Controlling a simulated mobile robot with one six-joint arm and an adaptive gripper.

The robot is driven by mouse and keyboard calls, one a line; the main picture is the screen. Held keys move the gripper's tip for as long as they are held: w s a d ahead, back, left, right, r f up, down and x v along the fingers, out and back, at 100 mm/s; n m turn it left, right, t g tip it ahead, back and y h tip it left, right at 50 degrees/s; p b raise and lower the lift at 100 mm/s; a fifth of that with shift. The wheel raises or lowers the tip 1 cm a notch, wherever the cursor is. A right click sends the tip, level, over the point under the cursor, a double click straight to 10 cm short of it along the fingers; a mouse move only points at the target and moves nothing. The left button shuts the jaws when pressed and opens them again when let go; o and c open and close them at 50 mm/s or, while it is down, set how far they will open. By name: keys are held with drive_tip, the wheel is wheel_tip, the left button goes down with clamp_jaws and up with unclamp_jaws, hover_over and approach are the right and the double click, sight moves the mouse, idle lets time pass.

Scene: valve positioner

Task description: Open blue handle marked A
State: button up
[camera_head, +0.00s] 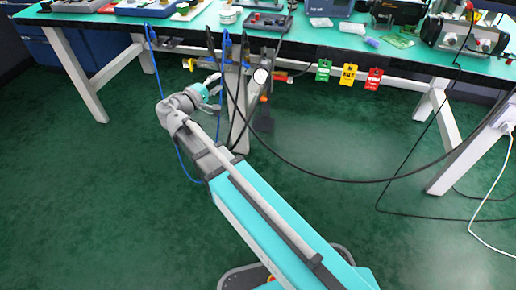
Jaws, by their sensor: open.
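I cannot make out a blue handle marked A in the head view; any lettering is too small to read. My gripper (214,88) is at the end of my grey and teal arm, in front of the table's front edge and below the tabletop. It is small here, open, and no object shows in it. A grey metal device (468,36) with a red knob stands at the table's right end; I cannot tell whether it carries the handle.
The teal-topped table (335,42) carries trays, instruments and small parts. Green (323,70), yellow (348,75) and red (374,79) tags hang from its front. Black cables (330,178) loop across in front, and blue cables hang near my arm. The green floor (90,190) at left is clear.

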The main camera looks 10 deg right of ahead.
drive_tip(key=s+d+f+m+g+y+b, duration=0.1)
drive_tip(key=s+d+f+g+y+b, duration=0.1)
drive_tip(key=f, duration=0.6)
drive_tip(key=s+d+f+m+g+y+b, duration=0.2)
drive_tip(key=s+d+f+g+b, duration=0.1)
drive_tip(key=f, duration=0.5)
drive_tip(key=s+d+f+m+g+y+b, duration=0.1)
drive_tip(key=s+d+f+g+y+b, duration=0.1)
drive_tip(key=d+f+b, duration=0.4)
drive_tip(key=shift+s+d+f+m+g, duration=0.2)
drive_tip(key=shift+s+f+m+g, duration=0.3)
drive_tip(key=shift+s+f, duration=0.8)
drive_tip(key=s+r+m+g+y+p, duration=0.2)
drive_tip(key=s+r+y+p, duration=0.5)
drive_tip(key=p, duration=0.5)
drive_tip(key=shift+s+a+r+m+g+y, duration=0.15)
drive_tip(key=shift+s+r+m+g+y, duration=0.15)
drive_tip(key=shift+s+g+y, duration=0.4)
drive_tip(key=shift+s, duration=0.15)
